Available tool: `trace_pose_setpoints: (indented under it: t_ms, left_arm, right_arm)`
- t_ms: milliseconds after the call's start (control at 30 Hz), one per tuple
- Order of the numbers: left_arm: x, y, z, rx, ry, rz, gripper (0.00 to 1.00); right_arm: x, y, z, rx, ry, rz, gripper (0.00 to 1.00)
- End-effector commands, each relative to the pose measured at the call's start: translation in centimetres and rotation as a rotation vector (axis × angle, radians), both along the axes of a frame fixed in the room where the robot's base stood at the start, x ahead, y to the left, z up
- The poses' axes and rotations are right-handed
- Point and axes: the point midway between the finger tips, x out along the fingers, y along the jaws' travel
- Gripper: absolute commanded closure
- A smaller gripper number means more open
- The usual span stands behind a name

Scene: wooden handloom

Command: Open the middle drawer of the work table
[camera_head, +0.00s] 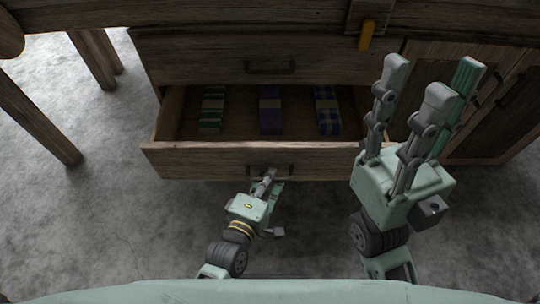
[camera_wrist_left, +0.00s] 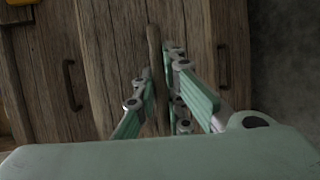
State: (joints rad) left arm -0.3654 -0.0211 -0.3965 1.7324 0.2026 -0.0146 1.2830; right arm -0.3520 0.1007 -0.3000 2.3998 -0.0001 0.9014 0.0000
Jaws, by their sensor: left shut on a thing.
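The middle drawer (camera_head: 210,161) of the wooden work table (camera_head: 230,45) is pulled out, and its inside shows in the head view. It holds a green striped bundle (camera_head: 212,108), a purple bundle (camera_head: 270,112) and a blue checked bundle (camera_head: 327,112). My left gripper (camera_head: 268,180) is at the drawer's front, shut on the dark drawer handle (camera_head: 285,170). In the left wrist view, the fingers (camera_wrist_left: 160,95) reach to the wood; the handle between them is mostly hidden. My right gripper (camera_head: 428,75) is raised, fingers apart and empty, right of the drawer.
A closed drawer with a dark handle (camera_head: 270,67) is above the open one. A cabinet door (camera_head: 490,115) is at the right, behind my right gripper. A yellow object (camera_head: 367,35) hangs near the top. Wooden legs (camera_head: 40,120) stand at the left; the grey floor (camera_head: 110,200) is clear in front.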

Motion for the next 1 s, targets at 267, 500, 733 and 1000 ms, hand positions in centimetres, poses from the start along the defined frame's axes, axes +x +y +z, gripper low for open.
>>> trace_pose_setpoints:
  t_ms: [267,500,733,1000]
  left_arm:
    - [-4.5,0.1,0.3,-0.006,0.005,0.001,1.00]
    - [-7.8,0.1,0.2,-0.005,0.004,0.001,1.00]
    - [-10.2,0.1,0.2,-0.006,0.001,0.002,1.00]
    - [-11.5,0.1,0.1,-0.005,-0.001,0.002,1.00]
  right_arm:
    - [7.9,1.8,-1.7,-0.124,0.390,-0.021,0.60]
    - [12.8,2.5,-6.2,-0.220,0.711,-0.037,0.60]
    - [14.9,2.6,-10.0,-0.279,0.921,-0.046,0.60]
    - [15.7,2.5,-12.5,-0.312,1.039,-0.052,0.60]
